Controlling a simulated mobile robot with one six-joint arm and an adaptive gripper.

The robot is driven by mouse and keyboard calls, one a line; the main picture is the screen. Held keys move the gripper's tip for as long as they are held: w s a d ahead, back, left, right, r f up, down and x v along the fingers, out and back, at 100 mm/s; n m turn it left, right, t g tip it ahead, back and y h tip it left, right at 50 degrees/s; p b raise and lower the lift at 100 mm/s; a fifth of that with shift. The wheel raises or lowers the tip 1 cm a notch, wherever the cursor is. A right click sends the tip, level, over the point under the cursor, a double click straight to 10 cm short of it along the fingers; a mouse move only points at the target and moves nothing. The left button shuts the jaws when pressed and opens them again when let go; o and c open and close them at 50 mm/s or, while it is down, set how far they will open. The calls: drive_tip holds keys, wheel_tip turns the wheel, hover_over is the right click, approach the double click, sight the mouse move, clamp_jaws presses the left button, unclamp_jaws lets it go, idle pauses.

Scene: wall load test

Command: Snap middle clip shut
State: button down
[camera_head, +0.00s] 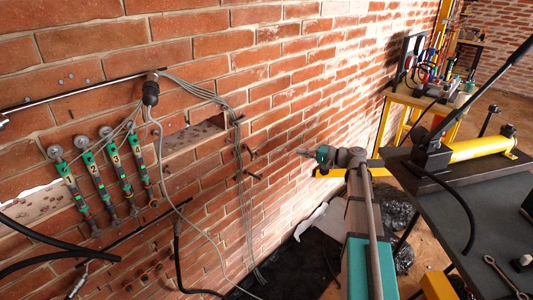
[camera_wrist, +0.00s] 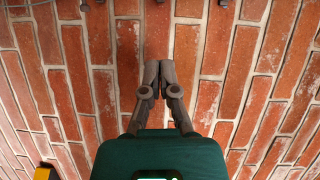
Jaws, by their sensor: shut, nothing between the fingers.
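Small dark clips stick out of the brick wall beside a bundle of grey cables (camera_head: 241,190). They are an upper clip (camera_head: 239,120), a middle clip (camera_head: 252,153) and a lower clip (camera_head: 250,175). They are too small to tell which are open. My gripper (camera_head: 302,152) is to the right of the middle clip in the head view, apart from it, its fingers pointing left. In the wrist view my gripper (camera_wrist: 152,68) has its two grey fingers together, with nothing between them, in front of bare brick. Small grey parts cut off at the top edge cannot be told clearly there.
Green numbered gauges (camera_head: 95,175) hang on the wall at the left, below a metal bar (camera_head: 75,97). A dark bench (camera_head: 480,215) with a yellow hand pump (camera_head: 482,148) stands at the right. Black plastic sheeting (camera_head: 298,265) lies below the wall. The brick around my gripper is clear.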

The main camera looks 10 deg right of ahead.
drive_tip(key=shift+a, duration=0.1)
drive_tip(key=s+a+x, duration=0.1)
drive_tip(key=s+x, duration=0.1)
drive_tip(key=x, duration=1)
drive_tip(key=shift+a+b, duration=0.45)
drive_tip(key=shift+a, duration=0.05)
drive_tip(key=shift+f, duration=0.15)
